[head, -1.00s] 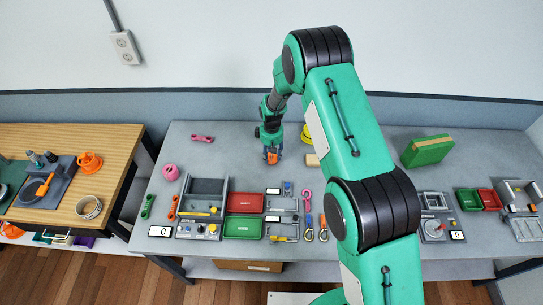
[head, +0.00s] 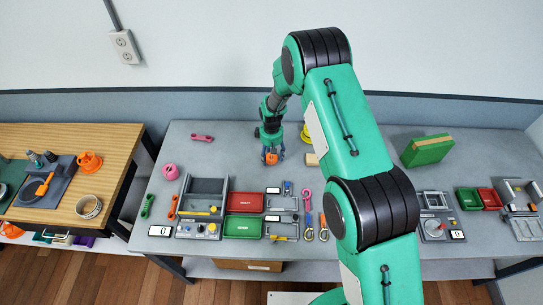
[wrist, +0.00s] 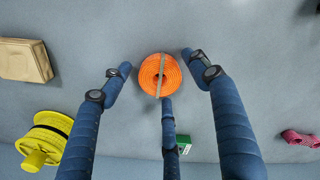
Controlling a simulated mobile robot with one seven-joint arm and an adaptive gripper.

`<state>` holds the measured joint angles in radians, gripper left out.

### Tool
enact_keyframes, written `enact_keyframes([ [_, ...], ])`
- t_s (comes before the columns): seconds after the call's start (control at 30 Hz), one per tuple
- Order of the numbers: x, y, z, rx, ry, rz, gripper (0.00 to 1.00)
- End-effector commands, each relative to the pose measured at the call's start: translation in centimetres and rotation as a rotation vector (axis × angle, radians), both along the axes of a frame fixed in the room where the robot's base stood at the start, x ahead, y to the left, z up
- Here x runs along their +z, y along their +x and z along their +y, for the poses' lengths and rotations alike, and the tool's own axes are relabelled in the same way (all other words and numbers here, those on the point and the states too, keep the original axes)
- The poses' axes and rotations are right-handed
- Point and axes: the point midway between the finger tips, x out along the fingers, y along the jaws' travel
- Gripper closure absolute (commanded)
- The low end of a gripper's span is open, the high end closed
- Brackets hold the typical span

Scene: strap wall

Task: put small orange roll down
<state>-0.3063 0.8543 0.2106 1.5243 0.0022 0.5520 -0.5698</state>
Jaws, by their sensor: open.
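The small orange roll (wrist: 160,75) is a flat coil with a pale strap across it. In the wrist view it lies on the grey table top, between and just beyond my spread fingers. My gripper (wrist: 158,80) is open, with blue fingers on the left, right and below the roll; none visibly grips it. In the head view the orange roll (head: 271,158) shows at the tips of my gripper (head: 272,155), over the rear middle of the grey table (head: 350,190). Whether a finger touches the roll cannot be told.
A yellow spool (wrist: 45,138) and a tan block (wrist: 25,60) lie left of the roll in the wrist view. A pink roll (wrist: 300,138) lies right. In the head view, red (head: 246,202) and green (head: 243,225) trays stand in front.

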Motion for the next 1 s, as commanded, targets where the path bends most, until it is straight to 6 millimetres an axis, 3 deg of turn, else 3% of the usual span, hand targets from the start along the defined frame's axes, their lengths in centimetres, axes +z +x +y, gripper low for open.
enact_keyframes([
  [0.37,2.2,0.1,0.0,0.000,0.000,-0.001,0.39],
  [1.0,11.1,0.1,0.0,0.000,0.001,-0.002,0.39],
])
